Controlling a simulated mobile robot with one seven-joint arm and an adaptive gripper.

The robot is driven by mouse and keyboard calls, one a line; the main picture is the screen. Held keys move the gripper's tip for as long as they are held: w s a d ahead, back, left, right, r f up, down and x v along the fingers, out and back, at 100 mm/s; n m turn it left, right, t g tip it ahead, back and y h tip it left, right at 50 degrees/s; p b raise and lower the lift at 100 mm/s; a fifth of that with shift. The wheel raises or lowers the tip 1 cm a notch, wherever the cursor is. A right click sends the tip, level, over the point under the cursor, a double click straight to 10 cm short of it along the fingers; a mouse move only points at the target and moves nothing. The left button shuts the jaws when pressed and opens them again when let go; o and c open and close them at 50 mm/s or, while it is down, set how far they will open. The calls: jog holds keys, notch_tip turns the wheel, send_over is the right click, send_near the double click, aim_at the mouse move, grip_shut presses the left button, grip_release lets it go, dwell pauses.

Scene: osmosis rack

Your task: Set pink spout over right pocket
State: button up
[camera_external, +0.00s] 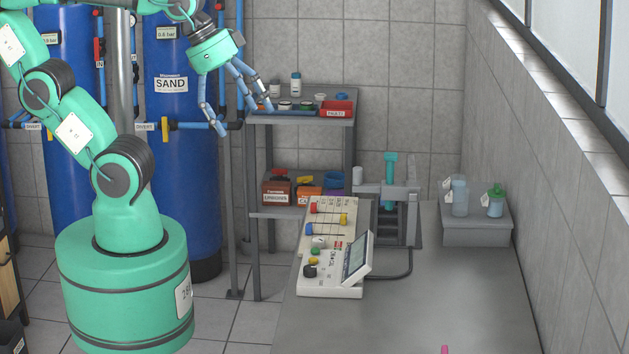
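A small pink piece (445,350), perhaps the pink spout, shows at the bottom edge of the picture on the grey bench. Most of it is cut off by the frame. I cannot make out which place is the right pocket. My gripper (244,119) is raised at the upper left, near the shelf and the blue SAND tank. Its blue fingers are spread wide and nothing shows between them. It is far from the pink piece.
The grey bench (430,300) is clear on its near right. A control panel (335,270), a grey stand with a teal plunger (390,168) and two bottles on a grey block (476,236) stand farther back. A shelf rack (300,122) holds small containers. Blue tanks (185,150) stand left.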

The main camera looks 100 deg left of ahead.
jog(key=c, duration=1.7)
jog(key=shift+w+d+r, duration=0.1)
jog(key=shift+w+d, duration=0.05)
jog(key=shift+w, duration=0.05)
grip_shut()
jog(key=w+d+f+m+g+h+p, duration=0.25)
jog(key=w+d+m, duration=0.55)
jog(key=w+d, duration=1.1)
jog(key=w+d+f+m+g+h+p, duration=0.1)
jog(key=w+d+f+m, duration=0.2)
jog(key=d+f, duration=0.6)
jog(key=w+d+f+m+g+p, duration=0.1)
jog(key=w+d+f+m, duration=0.3)
jog(key=d, duration=0.7)
notch_tip(320, 180, down, 5)
jog(key=shift+w+d+r+h+p, duration=0.15)
jog(key=shift+w+h+p, duration=0.25)
jog(key=shift+w, duration=0.6)
